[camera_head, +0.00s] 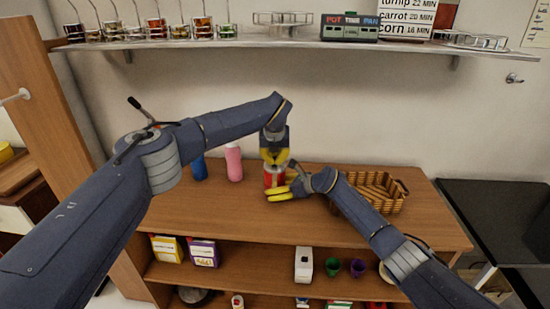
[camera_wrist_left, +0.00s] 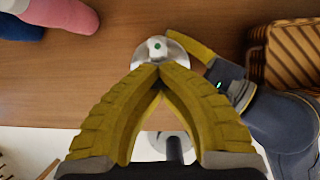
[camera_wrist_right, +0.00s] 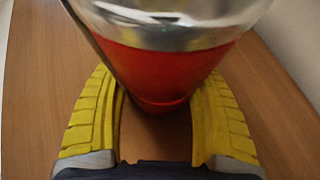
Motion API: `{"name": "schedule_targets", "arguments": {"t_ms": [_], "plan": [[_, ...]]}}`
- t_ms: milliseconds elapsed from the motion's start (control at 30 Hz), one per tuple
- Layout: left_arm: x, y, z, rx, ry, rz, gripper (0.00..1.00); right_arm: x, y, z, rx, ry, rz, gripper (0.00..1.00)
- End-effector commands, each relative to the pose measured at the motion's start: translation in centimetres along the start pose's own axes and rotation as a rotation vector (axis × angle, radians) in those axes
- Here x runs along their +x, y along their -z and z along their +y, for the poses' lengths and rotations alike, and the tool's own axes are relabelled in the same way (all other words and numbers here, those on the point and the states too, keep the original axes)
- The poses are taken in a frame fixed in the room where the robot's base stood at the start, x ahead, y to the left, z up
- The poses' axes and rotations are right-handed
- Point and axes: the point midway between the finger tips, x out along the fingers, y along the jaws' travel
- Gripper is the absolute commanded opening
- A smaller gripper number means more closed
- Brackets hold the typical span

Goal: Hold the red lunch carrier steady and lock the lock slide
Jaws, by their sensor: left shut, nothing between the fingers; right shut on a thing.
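The red lunch carrier (camera_head: 273,178) stands upright on the wooden counter, with a red body and a shiny metal upper part in the right wrist view (camera_wrist_right: 165,75). My right gripper (camera_head: 280,191) is shut on its lower body, one yellow finger on each side. My left gripper (camera_head: 274,157) points down right above the carrier, fingertips together and empty. In the left wrist view its tips (camera_wrist_left: 160,70) are at the edge of the round metal top (camera_wrist_left: 178,48), by a small pale piece (camera_wrist_left: 157,46) with a green dot. I cannot make out the lock slide's position.
A pink bottle (camera_head: 234,162) and a blue bottle (camera_head: 199,167) stand left of the carrier. A wicker basket (camera_head: 385,190) stands to the right, behind my right forearm. A shelf (camera_head: 300,45) with jars and a timer runs above. The counter's front left is clear.

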Motion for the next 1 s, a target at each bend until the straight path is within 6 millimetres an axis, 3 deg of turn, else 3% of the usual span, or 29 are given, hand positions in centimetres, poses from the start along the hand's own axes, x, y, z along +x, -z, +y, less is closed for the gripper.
{"name": "schedule_targets", "arguments": {"t_ms": [167,567,1000], "plan": [[0.27,0.17,0.13,-0.001,-0.003,0.004,0.00,-0.03,0.24,-0.05,0.002,0.001,0.003,0.53],[0.35,0.22,0.14,-0.001,-0.003,0.005,0.47,-0.04,0.22,-0.04,0.001,0.000,0.003,0.53],[0.16,-0.06,-0.05,-0.001,0.000,0.002,0.47,0.00,0.11,0.00,0.000,0.000,0.002,0.52]]}}
